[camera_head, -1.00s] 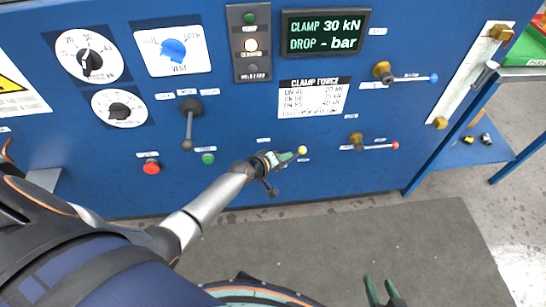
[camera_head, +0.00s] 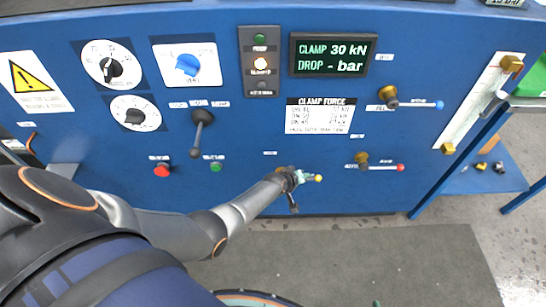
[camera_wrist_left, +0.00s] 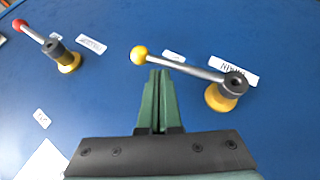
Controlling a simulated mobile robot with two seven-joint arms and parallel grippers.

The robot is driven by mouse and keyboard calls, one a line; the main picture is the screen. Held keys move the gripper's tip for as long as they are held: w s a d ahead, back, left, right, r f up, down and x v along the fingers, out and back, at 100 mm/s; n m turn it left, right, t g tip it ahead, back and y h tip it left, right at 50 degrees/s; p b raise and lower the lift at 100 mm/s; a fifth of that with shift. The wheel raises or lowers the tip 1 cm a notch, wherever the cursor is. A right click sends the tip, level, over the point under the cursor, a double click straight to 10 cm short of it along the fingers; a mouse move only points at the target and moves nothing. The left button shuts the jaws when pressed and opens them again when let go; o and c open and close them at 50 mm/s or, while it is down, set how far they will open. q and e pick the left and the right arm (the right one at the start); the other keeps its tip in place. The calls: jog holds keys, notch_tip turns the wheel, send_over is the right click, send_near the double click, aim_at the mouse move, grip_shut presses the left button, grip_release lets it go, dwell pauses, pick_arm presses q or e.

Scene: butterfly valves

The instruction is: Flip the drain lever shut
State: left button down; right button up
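The drain lever shows in the left wrist view as a metal rod (camera_wrist_left: 196,70) with a yellow ball knob (camera_wrist_left: 138,55) and a dark hub on a brass base. Its label beside the hub is upside down. In the head view its yellow knob (camera_head: 318,178) shows just past my left gripper (camera_head: 303,179), which hides most of the rod. In the left wrist view my left gripper (camera_wrist_left: 160,74) has its green fingers together, with nothing seen between them. Their tips are at the rod near the knob; I cannot tell if they touch. Only a tip of my right gripper (camera_head: 376,304) shows.
A red-knobbed lever (camera_head: 384,167) and a blue-knobbed lever (camera_head: 414,103) are on the blue panel to the right. A black-handled lever (camera_head: 199,133), a red button (camera_head: 162,170) and a green button (camera_head: 216,167) are left. A display (camera_head: 333,55) reads clamp 30 kN.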

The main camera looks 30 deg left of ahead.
jog(key=shift+w+a+b, duration=0.25)
jog(key=shift+w+b, duration=0.35)
jog(key=shift+w, duration=0.1)
jog(key=shift+f, duration=0.1)
jog(key=shift+s+d+f, duration=0.15)
jog(key=shift+s, duration=0.15)
